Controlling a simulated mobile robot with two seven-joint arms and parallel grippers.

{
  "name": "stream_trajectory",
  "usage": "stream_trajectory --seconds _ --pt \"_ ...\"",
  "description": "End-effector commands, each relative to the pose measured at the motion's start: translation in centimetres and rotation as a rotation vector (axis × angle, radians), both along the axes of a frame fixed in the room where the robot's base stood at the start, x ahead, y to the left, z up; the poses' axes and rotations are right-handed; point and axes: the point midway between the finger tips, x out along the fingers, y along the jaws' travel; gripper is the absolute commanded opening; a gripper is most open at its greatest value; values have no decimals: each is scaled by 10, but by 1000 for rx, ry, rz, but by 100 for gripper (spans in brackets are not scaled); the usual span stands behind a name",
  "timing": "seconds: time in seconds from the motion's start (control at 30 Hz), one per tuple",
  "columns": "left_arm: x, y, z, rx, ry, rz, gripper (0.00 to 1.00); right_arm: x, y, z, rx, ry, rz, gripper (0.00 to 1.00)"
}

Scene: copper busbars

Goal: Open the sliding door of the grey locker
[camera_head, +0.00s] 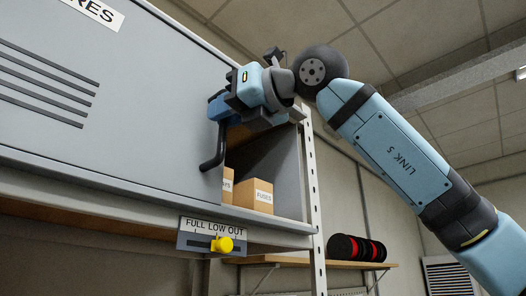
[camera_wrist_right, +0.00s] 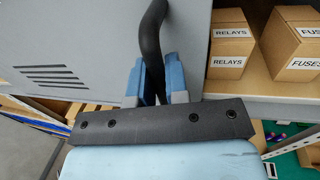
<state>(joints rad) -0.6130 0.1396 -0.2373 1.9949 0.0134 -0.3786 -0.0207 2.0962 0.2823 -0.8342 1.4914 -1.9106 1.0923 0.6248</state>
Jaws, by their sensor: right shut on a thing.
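The grey locker (camera_head: 285,165) stands high on the left in the head view. Its grey sliding door (camera_head: 130,105) has slotted vents and covers the left part; the right end of the locker is open. A black bar handle (camera_head: 213,152) is at the door's right edge. My right gripper (camera_head: 220,106) is shut on the upper part of this handle. In the right wrist view the blue fingers (camera_wrist_right: 157,80) stand on either side of the black handle (camera_wrist_right: 151,40). My left gripper is in neither view.
Cardboard boxes marked FUSES (camera_head: 258,195) and RELAYS (camera_wrist_right: 230,50) stand inside the open part. Below the locker is a FULL LOW OUT plate (camera_head: 197,241) with a yellow knob (camera_head: 222,245). Black-and-red reels (camera_head: 356,248) lie on a lower wooden shelf.

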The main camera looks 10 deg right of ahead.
Motion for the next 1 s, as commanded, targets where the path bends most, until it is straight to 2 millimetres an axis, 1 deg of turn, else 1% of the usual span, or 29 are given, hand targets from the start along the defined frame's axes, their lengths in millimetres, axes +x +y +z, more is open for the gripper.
stream_trajectory --seconds 0.03,0.1,0.23,0.4,0.6,0.97,1.0 --pt "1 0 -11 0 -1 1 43 -12 15 -5 -3 -4 4 0" --pt "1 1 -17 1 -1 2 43 -24 30 -5 -3 -3 3 0" --pt "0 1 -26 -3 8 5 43 -41 52 -3 -1 -3 2 0" --pt "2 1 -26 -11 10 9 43 -56 72 -1 -1 -1 2 0" --pt "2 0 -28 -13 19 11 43 -63 81 0 0 0 0 0" --pt "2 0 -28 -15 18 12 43 -63 81 1 1 0 0 0" --pt "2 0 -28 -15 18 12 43 -64 81 1 1 0 0 19"
